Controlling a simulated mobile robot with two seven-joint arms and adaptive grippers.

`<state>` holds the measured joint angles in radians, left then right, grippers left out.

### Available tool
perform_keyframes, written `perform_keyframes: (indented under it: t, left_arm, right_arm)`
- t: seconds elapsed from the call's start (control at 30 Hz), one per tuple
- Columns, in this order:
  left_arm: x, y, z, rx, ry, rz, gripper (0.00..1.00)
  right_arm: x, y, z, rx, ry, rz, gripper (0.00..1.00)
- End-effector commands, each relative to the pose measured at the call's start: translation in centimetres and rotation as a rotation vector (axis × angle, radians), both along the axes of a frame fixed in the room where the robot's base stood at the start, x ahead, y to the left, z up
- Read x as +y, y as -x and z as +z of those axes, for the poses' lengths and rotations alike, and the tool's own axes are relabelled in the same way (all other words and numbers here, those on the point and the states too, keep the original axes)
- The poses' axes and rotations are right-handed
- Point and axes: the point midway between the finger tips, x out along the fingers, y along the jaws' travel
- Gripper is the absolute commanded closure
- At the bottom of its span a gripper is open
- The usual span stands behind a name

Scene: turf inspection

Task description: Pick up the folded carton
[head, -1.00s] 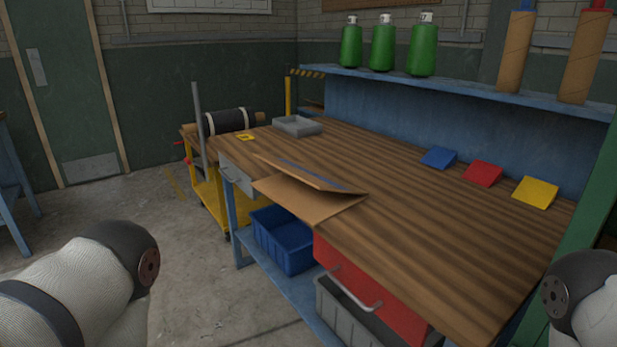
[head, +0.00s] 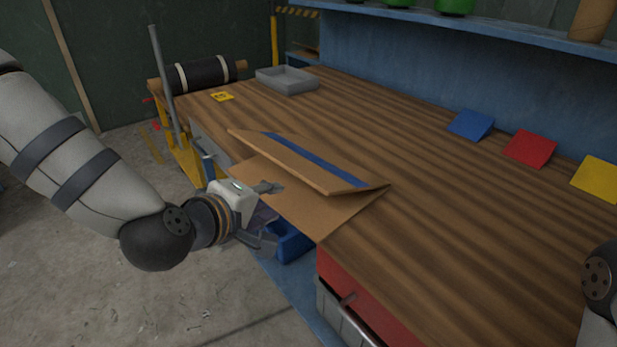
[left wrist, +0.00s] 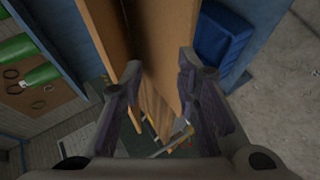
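The folded carton (head: 312,208) is a brown cardboard piece with a blue stripe on its raised upper flap. It lies at the workbench's front edge, its lower flap jutting past the edge. My left gripper (head: 270,217) is at that jutting flap, one finger above it and one below. In the left wrist view the carton (left wrist: 166,45) stands between the spread fingers of the gripper (left wrist: 160,66), with gaps visible, so it looks open around the flap. My right gripper is out of view; only part of that arm shows at the right edge.
The workbench (head: 420,210) is mostly clear. A grey tray (head: 287,80) and a yellow card (head: 222,96) lie farther back. Blue (head: 470,124), red (head: 530,148) and yellow (head: 597,178) pieces lie along the back. A blue bin (head: 292,243) and a red drawer (head: 360,300) are below.

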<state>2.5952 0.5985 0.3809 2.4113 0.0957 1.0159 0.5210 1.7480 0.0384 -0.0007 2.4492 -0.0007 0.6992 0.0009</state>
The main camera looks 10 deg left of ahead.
Motion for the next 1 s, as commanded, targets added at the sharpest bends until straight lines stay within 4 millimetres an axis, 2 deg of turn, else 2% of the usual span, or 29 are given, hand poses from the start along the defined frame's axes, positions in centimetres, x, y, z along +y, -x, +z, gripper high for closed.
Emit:
perform_keyframes:
  t: [0.03,0.1,0.17,0.4,0.57,0.73,0.83,1.0]
  left_arm:
    - [0.3,-1.0,2.1,-0.051,0.046,0.034,0.71]
    - [0.5,-1.8,4.0,-0.095,0.087,0.061,0.71]
    - [0.6,-2.5,4.5,-0.110,0.102,0.072,0.71]
    - [-0.1,-7.1,2.3,-0.106,0.099,0.072,0.71]
    - [-0.3,-9.0,1.7,-0.109,0.098,0.071,0.71]
    - [-0.8,-12.1,0.4,-0.108,0.098,0.070,0.71]
    - [-0.9,-13.0,0.2,-0.110,0.098,0.068,0.71]
    - [-0.9,-13.1,0.4,-0.112,0.099,0.068,0.71]
  right_arm:
    - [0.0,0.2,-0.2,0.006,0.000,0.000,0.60]
    - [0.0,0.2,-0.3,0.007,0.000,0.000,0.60]
    - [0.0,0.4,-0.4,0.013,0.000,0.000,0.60]
    - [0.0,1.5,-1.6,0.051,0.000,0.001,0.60]
    - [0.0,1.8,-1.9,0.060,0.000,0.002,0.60]
    - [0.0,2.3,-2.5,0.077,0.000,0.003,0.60]
    - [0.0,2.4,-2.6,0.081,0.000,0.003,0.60]
    - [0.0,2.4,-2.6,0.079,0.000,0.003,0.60]
